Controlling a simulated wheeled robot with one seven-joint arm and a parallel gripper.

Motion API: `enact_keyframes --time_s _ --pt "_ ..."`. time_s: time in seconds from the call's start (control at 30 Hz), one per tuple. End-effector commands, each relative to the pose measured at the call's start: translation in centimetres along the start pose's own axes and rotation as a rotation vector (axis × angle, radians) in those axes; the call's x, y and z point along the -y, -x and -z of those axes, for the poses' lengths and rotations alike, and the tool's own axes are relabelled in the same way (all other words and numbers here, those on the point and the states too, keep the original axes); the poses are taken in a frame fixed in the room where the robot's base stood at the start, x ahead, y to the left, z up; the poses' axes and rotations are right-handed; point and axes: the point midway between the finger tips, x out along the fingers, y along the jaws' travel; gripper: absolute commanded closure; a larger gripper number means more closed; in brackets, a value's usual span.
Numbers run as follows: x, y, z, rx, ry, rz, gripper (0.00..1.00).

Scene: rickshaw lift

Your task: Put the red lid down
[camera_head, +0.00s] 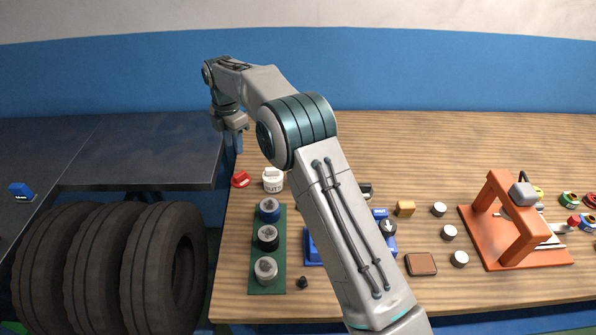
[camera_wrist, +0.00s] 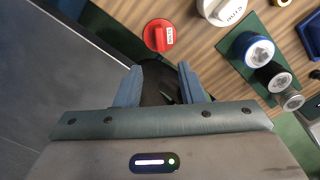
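The red lid (camera_head: 241,180) lies on the wooden table near its left edge, just left of a white jar. In the wrist view the round red lid (camera_wrist: 159,36), with a raised grip bar and a small white label, lies beyond the fingertips, apart from them. My gripper (camera_head: 234,142) is above the table's left edge, over and behind the lid. In the wrist view my gripper (camera_wrist: 160,68) has its two fingers spread, with nothing held between them.
The white jar (camera_head: 273,181) stands close right of the lid. A green strip (camera_head: 278,286) holds several cylinders in front of it. Black tyres (camera_head: 170,262) and a dark table (camera_head: 140,150) are left. An orange frame (camera_head: 497,178) stands far right.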

Motion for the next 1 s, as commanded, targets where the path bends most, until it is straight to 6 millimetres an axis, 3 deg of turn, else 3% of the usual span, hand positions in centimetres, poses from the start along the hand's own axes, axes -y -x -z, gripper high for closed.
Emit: enact_keyframes --time_s 0.17,0.27,0.37,0.5,0.7,1.0 --pt "0.5 0.7 -0.3 0.002 -0.028 -0.004 0.65" --pt "1.9 2.4 -1.2 0.007 -0.115 -0.016 0.65" --pt "4.6 5.0 -2.5 0.014 -0.267 -0.035 0.65" --pt "9.6 8.6 -4.1 0.02 -0.526 -0.067 0.65" --pt "17.5 12.3 -5.0 0.019 -0.898 -0.116 0.65" --pt "30.2 14.5 -3.9 -0.011 -1.461 -0.196 0.65"
